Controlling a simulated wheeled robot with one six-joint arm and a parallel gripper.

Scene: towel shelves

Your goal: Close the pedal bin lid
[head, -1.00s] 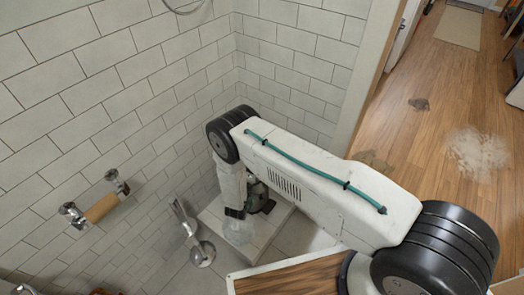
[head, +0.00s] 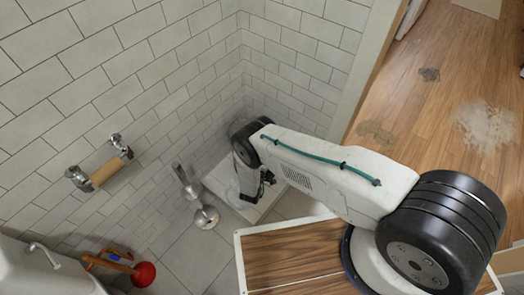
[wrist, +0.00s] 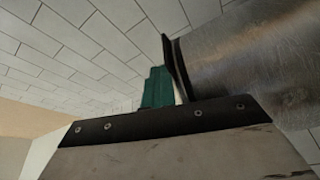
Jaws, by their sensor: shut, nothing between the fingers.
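My gripper (head: 264,182) hangs low near the tiled corner in the head view, partly behind my arm. In the wrist view its green fingers (wrist: 157,86) are together and empty. A scuffed metal cylinder (wrist: 245,60), which looks like the pedal bin, fills the right of the wrist view, close beside the fingers. A thin dark plate or rim (wrist: 174,68) stands at its near end, next to the fingertips. I cannot tell whether they touch, or whether this is the lid and how far open it is. The bin is not clearly visible in the head view, where my arm covers that spot.
A chrome stand (head: 206,218) is on the floor left of my gripper. A red plunger (head: 144,274) and a white fixture (head: 45,270) are at lower left. A wood-topped panel (head: 290,255) lies below my arm.

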